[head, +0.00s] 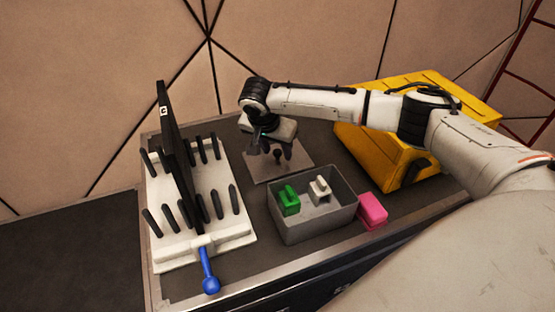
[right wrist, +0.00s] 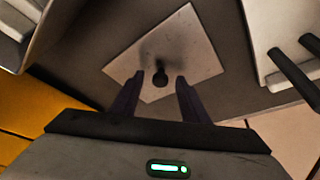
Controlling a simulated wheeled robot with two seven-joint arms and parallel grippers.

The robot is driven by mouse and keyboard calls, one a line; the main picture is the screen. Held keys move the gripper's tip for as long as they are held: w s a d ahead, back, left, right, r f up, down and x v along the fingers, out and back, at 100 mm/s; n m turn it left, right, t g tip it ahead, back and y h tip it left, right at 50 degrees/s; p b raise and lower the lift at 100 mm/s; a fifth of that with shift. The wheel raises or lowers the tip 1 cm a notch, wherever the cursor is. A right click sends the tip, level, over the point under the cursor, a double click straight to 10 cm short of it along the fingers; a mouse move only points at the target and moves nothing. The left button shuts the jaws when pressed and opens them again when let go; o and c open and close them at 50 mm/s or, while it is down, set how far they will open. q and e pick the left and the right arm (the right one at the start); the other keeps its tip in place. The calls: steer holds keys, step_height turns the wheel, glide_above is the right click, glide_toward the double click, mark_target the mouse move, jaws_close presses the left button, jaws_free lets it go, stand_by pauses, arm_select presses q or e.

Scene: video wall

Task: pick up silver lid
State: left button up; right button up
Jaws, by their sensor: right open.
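The silver lid (head: 290,168) is a flat square plate with a dark round knob, lying on the dark table top behind the grey bin. It also shows in the right wrist view (right wrist: 197,48), turned at an angle. My right gripper (head: 271,149) points down over the lid, open and empty. In the right wrist view its fingertips (right wrist: 160,79) stand on either side of the knob, with gaps. I cannot tell whether they reach down to the knob's height. My left gripper is not in view.
A grey bin (head: 315,224) holds a green block (head: 289,201) and a white block (head: 320,189). A pink block (head: 372,209) lies right of it. A white rack (head: 205,247) with black pegs, an upright black panel (head: 178,150) and a blue-handled piece (head: 209,272) stands left. A yellow case (head: 365,150) is right.

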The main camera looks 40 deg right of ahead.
jaws_close()
